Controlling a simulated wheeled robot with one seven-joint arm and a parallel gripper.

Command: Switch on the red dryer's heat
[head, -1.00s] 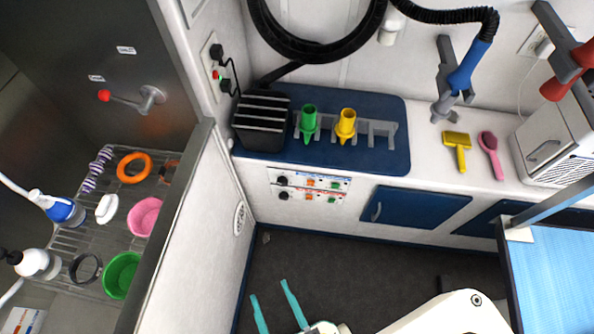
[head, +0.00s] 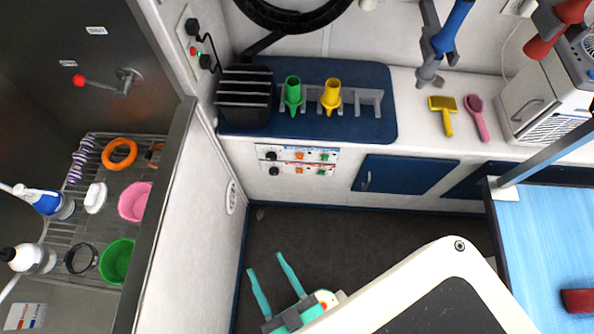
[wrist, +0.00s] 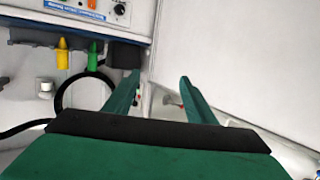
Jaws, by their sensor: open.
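The red dryer (head: 557,28) hangs in a grey holder at the upper right. The blue dryer (head: 453,27) hangs left of it. A white control panel (head: 284,163) on the counter's front has two rows, one with blue lettering and one with red. Each row has a black knob, an orange switch (head: 298,171) and a green switch (head: 322,171). Switch positions are too small to tell. The panel shows partly at the wrist view's top (wrist: 88,8). My gripper (head: 265,262) is open and empty, apart from the panel and below it in the head view.
Green (head: 293,92) and yellow (head: 331,94) nozzles stand in a rack on the counter. A white partition (head: 200,200) stands left, with a wire rack beyond. A blue-topped table (head: 535,230) is right. The dark floor between is clear.

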